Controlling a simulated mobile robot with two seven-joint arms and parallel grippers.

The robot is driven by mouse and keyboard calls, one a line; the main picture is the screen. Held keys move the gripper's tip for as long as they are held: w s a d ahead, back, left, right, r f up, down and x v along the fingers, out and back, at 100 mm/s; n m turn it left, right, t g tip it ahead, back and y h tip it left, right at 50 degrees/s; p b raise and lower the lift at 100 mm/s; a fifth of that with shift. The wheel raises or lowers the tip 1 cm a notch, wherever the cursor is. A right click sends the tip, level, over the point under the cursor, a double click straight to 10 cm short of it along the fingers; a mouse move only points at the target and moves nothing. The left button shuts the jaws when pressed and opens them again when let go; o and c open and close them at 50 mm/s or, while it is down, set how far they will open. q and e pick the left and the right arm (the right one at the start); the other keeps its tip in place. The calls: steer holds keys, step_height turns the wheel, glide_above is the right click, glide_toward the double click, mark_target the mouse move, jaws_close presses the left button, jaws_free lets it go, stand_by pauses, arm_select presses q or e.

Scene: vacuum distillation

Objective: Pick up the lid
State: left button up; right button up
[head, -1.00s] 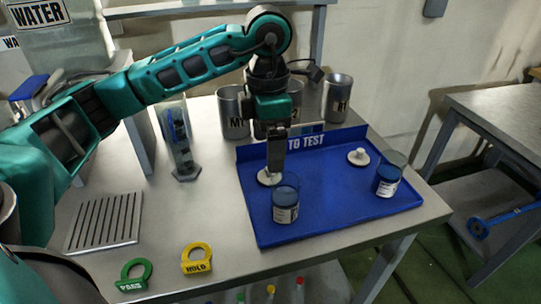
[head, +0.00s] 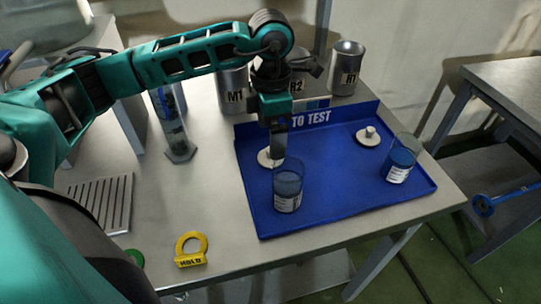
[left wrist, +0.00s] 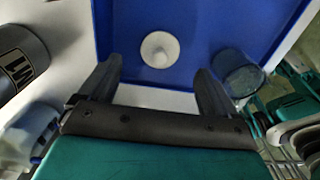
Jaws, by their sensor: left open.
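Two pale round lids with knobs lie on the blue "TO TEST" tray (head: 330,212). One lid (head: 264,159) is at the tray's left, behind a beaker, and partly hidden by my left gripper (head: 277,152). The other lid (head: 367,136) is at the back right. In the left wrist view the near lid (left wrist: 160,49) lies ahead of my open left fingers (left wrist: 158,80), roughly centred between them, with nothing held. I cannot tell the exact height of the fingers above the tray. My right gripper is not in view.
Another beaker (head: 399,165) stands at the tray's right. Metal cups, including R1 (head: 346,70), stand behind.

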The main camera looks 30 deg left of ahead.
arm_select(q)
step_height(320, 180, down, 5)
steer(key=shift+f, duration=0.2)
steer(key=c, duration=1.1)
steer(key=shift+r, duration=0.15)
steer(key=shift+c, duration=0.2)
